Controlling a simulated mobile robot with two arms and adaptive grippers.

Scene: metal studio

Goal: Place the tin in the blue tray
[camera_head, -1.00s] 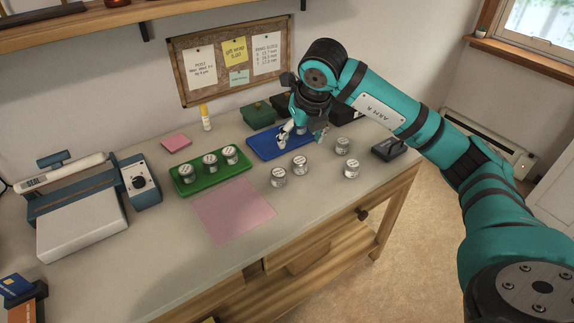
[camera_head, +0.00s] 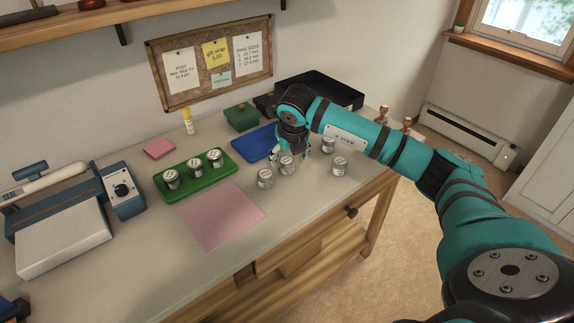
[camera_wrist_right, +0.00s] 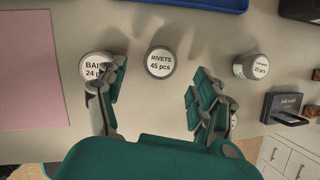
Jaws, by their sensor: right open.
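The blue tray (camera_head: 250,146) lies on the bench behind the loose tins, partly hidden by my arm; no tin shows on its visible part. In the right wrist view its edge (camera_wrist_right: 200,4) is at the top. A tin labelled RIVETS 45 pcs (camera_wrist_right: 160,61) stands just beyond the gap between my right fingertips. A second tin, lettered BA (camera_wrist_right: 92,68), is partly covered by the left-hand finger, and a third tin (camera_wrist_right: 250,67) is at right. My right gripper (camera_head: 292,154) is open and empty, low above the loose tins. My left gripper is out of view.
A green tray (camera_head: 222,170) with three tins and a pink sheet (camera_head: 220,215) lie left of the loose tins. Behind are a green box (camera_head: 241,117) and black tray (camera_head: 335,98). Another loose tin (camera_head: 338,167) stands near the front edge.

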